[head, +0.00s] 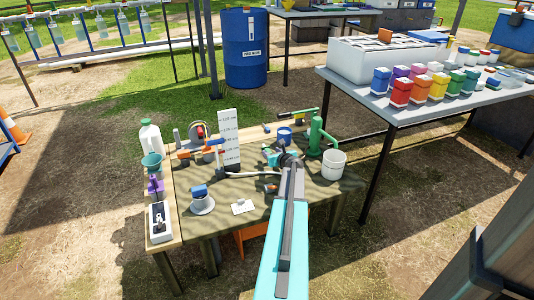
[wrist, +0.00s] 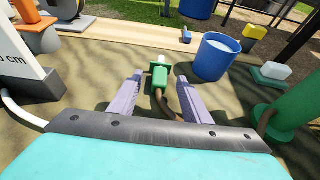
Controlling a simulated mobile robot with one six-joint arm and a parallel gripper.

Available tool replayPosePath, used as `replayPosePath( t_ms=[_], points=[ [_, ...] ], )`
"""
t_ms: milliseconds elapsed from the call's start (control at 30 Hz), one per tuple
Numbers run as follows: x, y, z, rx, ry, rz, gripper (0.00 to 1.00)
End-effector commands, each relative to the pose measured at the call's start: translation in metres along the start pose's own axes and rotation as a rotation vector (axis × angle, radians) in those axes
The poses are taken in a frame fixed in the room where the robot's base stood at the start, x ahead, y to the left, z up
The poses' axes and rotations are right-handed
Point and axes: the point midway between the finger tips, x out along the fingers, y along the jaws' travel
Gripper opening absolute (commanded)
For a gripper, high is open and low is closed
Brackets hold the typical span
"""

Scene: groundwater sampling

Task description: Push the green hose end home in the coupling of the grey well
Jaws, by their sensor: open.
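The green hose end (wrist: 159,82), with a pale tip pointing away from me, lies between my open fingers in the wrist view. Gaps show on both sides of it. A brown hose (wrist: 181,107) runs back from it beneath my gripper. My gripper (wrist: 158,90) is open, low over the table; in the head view it (head: 288,160) hides the hose end. A grey flared body with a blue top (head: 202,203) stands at the table's front left. I cannot tell whether it is the grey well, and no coupling can be made out clearly.
A blue bucket (wrist: 216,54) stands ahead right of my gripper. A green pump (head: 317,138) and a white bucket (head: 333,165) stand to the right. A white level board (head: 229,138) stands left. The table's front middle is mostly clear.

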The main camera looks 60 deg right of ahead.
Motion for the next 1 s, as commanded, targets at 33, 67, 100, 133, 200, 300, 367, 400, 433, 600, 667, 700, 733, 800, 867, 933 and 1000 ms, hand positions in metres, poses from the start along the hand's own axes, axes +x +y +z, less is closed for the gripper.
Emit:
replayPosePath(
  t_ms=[33,67,100,133,200,300,367,400,433,600,667,700,733,800,867,933,1000],
  points=[
    [0.0,0.0,0.0,0.0,0.0,0.0,0.44],
    [0.0,0.0,0.0,0.0,0.0,0.0,0.44],
    [0.0,0.0,0.0,0.0,0.0,0.0,0.44],
    [0.0,0.001,0.0,0.0,0.0,0.0,0.44],
    [0.0,0.001,0.0,0.0,0.0,0.001,0.44],
    [0.002,0.001,0.0,0.0,0.0,0.001,0.44],
    [0.004,0.0,-0.001,0.0,0.0,0.001,0.44],
    [0.007,0.0,-0.001,-0.001,0.0,0.001,0.44],
    [0.009,0.0,-0.001,-0.001,0.0,0.001,0.44],
    [0.026,-0.001,-0.003,0.0,-0.001,0.002,0.44],
    [0.033,-0.001,-0.003,0.0,-0.001,0.003,0.44],
    [0.037,-0.001,-0.003,0.0,-0.001,0.003,0.44],
    [0.04,-0.001,-0.002,-0.001,-0.001,0.003,0.44],
    [0.045,-0.001,-0.002,-0.001,-0.001,0.003,0.44],
    [0.049,0.0,-0.002,-0.001,-0.001,0.003,0.44],
    [0.052,0.0,-0.001,-0.001,-0.001,0.003,0.44],
    [0.053,0.0,-0.001,-0.001,-0.001,0.003,0.44]
  ],
)
